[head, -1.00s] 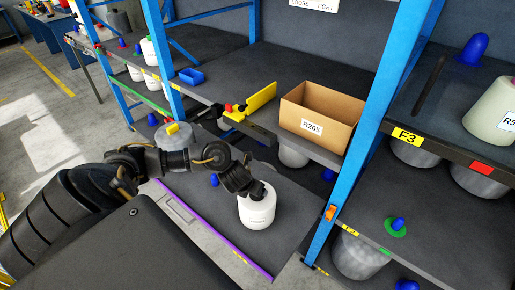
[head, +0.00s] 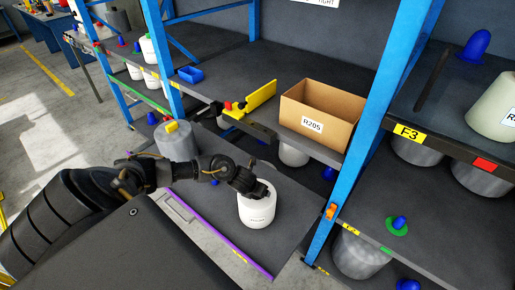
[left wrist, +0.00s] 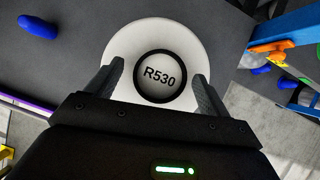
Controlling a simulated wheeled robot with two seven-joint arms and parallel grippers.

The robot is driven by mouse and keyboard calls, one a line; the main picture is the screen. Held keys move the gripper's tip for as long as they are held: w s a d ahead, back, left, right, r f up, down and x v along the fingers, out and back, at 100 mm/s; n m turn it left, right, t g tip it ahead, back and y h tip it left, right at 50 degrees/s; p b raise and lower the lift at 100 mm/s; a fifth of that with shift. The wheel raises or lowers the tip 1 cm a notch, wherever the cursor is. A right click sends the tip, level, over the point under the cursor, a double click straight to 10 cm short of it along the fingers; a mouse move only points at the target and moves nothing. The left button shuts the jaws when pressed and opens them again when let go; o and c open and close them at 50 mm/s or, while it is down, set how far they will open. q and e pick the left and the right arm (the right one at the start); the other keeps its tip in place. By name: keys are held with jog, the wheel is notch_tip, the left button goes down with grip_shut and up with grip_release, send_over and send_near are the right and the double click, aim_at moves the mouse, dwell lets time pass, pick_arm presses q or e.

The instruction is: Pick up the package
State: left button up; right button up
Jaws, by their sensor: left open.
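The package appears to be a white yarn bobbin (head: 257,208) standing upright on the pulled-out dark shelf. In the left wrist view the bobbin (left wrist: 160,35) is seen from above, with a dark-ringed round top marked R530. My left gripper (head: 257,188) is at the top of the bobbin. In the left wrist view its two fingers (left wrist: 160,85) are apart, one on each side of the round top. I cannot tell whether they touch it. My right gripper is not in view.
A cardboard box (head: 312,128) marked R205 sits on the shelf behind. A blue rack post (head: 370,130) rises at the right. A purple edge strip (head: 215,238) lines the shelf front.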

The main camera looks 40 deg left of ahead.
pick_arm(q)
grip_shut()
jog(key=shift+w+r, duration=0.1)
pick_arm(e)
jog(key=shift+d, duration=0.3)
pick_arm(q)
jog(key=shift+r, duration=0.15)
